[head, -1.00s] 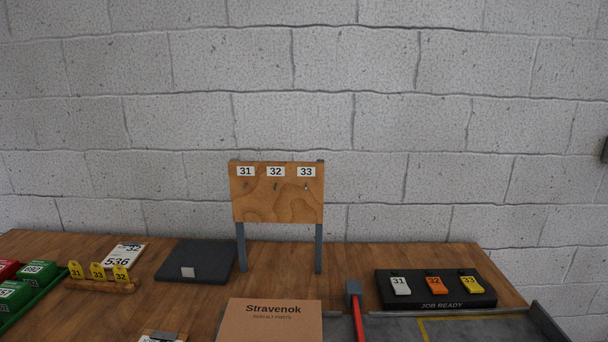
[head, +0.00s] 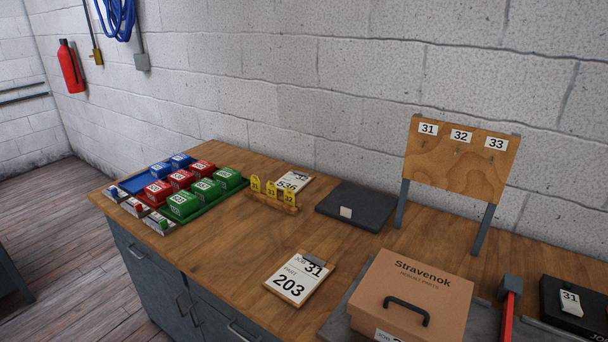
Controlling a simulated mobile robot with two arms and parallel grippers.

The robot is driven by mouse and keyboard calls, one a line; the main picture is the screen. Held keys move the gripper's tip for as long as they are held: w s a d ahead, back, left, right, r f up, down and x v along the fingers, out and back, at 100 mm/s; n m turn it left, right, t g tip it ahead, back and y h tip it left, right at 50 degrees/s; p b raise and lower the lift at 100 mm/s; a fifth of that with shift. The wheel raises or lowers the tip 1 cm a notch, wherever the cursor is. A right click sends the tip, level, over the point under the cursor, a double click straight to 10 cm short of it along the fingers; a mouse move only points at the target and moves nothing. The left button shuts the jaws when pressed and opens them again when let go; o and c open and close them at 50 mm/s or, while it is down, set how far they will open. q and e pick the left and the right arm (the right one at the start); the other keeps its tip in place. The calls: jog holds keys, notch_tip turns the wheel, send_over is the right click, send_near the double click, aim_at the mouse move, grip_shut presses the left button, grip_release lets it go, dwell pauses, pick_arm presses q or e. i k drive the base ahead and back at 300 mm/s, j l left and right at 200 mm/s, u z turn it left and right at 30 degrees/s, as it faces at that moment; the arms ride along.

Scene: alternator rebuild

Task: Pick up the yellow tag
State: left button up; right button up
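Three yellow tags stand upright side by side in a small wooden holder (head: 262,201) on the bench: a left tag (head: 255,184), a middle tag (head: 271,188) and a right tag (head: 289,196). Their numbers are small; they look like 31, 33 and 32. The wooden board (head: 461,160) with labels 31, 32 and 33 stands to the right, its hooks bare. Neither of my grippers is in view.
Blue, red and green boxes (head: 205,191) sit at the bench's left end. A clipboard (head: 299,279) reading 203, a dark pad (head: 357,205) and a Stravenok carton (head: 412,293) lie nearby. A black tray with a white tag (head: 571,302) is cut off at right.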

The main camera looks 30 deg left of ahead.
aim_at(256, 185)
jog(key=u, duration=1.1)
